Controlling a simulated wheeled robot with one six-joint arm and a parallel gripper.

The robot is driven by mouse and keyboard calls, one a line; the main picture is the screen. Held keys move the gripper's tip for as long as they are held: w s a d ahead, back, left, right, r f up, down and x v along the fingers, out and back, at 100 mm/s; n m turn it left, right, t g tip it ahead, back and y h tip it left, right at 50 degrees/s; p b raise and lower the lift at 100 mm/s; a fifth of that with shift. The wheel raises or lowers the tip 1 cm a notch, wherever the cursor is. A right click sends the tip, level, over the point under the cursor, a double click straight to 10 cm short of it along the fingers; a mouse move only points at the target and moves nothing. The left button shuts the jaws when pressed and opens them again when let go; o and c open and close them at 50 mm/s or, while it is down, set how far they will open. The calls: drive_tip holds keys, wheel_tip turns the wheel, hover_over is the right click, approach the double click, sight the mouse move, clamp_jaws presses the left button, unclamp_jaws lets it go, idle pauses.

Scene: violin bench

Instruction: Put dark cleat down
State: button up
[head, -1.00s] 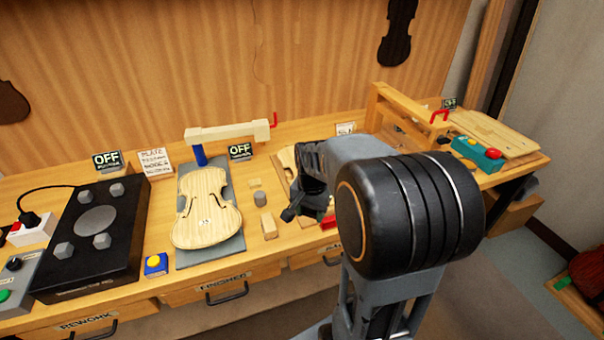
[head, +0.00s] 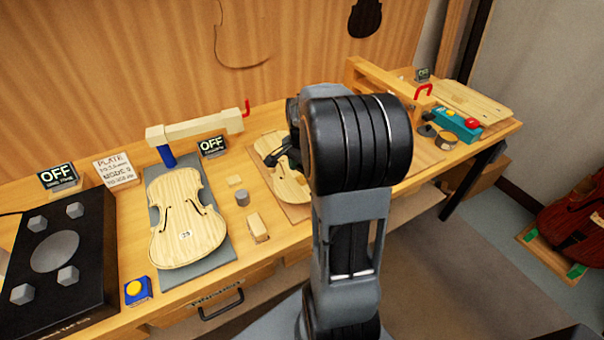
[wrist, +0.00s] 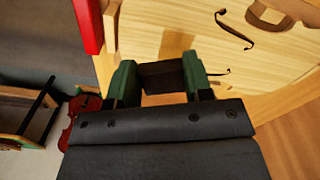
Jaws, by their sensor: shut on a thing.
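My gripper (wrist: 159,84) is shut on the dark cleat (wrist: 160,76), a small dark brown block between its green fingertips in the wrist view. The cleat is over a pale wooden violin plate (wrist: 195,30) with dark f-holes; I cannot tell whether it touches the plate. In the head view my gripper (head: 281,153) is over the plate (head: 266,147) on the middle of the bench. My arm hides much of that plate there, and the cleat cannot be made out.
Left of the gripper lie a tan block (head: 258,228), a grey cylinder (head: 242,197) and a small pale block (head: 234,180). Another violin plate (head: 188,222) lies on a grey board. A teal box (head: 455,123) stands at the right. A red bar (wrist: 88,25) shows in the wrist view.

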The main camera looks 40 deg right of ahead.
sight(302, 181)
drive_tip(key=shift+w+d+f, duration=0.3)
drive_tip(key=shift+w+f, duration=0.05)
drive_tip(key=shift+f, duration=0.2)
drive_tip(key=shift+w+d+f, duration=0.25)
drive_tip(key=shift+w+f, duration=0.1)
drive_tip(key=shift+f, duration=0.2)
drive_tip(key=shift+w+d+f, duration=0.3)
drive_tip(key=shift+w+f, duration=0.05)
drive_tip(key=shift+f, duration=1.65)
drive_tip(key=shift+f, duration=0.1)
drive_tip(key=shift+f, duration=0.15)
drive_tip(key=o, duration=0.9)
